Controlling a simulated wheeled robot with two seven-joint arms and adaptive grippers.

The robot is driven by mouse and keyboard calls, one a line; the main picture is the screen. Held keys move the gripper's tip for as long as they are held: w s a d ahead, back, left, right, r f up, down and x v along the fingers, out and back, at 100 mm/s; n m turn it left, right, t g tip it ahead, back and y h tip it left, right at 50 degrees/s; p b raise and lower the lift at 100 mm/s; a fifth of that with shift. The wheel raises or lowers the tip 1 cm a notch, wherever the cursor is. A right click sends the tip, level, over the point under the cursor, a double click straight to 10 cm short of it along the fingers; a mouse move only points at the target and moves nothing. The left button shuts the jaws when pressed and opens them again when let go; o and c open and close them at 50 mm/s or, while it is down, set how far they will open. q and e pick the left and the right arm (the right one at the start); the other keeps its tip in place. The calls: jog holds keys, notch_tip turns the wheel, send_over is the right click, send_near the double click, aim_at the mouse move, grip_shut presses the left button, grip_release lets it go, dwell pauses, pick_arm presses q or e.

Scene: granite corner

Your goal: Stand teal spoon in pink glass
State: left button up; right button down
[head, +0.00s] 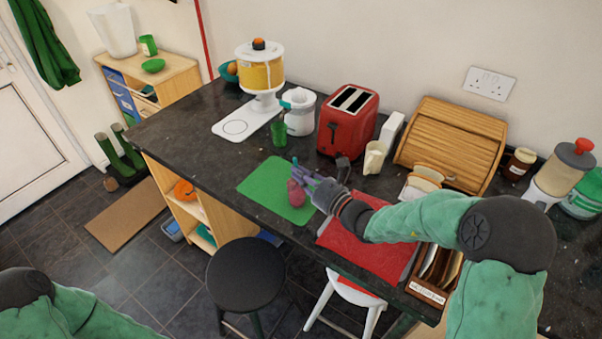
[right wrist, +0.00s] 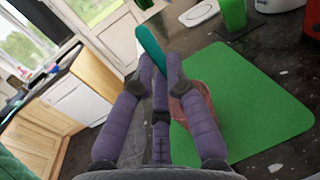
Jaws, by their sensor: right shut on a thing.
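The pink glass (head: 296,193) stands on the green mat (head: 262,182) near the counter's front edge. My right gripper (head: 308,180) is beside the glass and overlaps it in the head view. In the right wrist view, its purple fingers (right wrist: 160,75) are shut on the teal spoon (right wrist: 151,46), which sticks out beyond the fingertips. The pink glass (right wrist: 197,108) shows there partly behind the right finger. The spoon's lower part is hidden by the fingers, so I cannot tell whether any of it is inside the glass. My left gripper is out of view.
A green glass (head: 279,134) stands behind the mat. A red toaster (head: 347,122), a cream mug (head: 375,157) and a white juicer (head: 299,112) stand farther back. A red mat (head: 372,250) lies to the right under my arm. A black stool (head: 246,276) stands before the counter.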

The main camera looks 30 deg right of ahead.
jog(key=shift+f, duration=0.1)
jog(key=c, duration=1.2)
grip_release()
jog(key=v, duration=1.2)
jog(key=shift+a, duration=0.1)
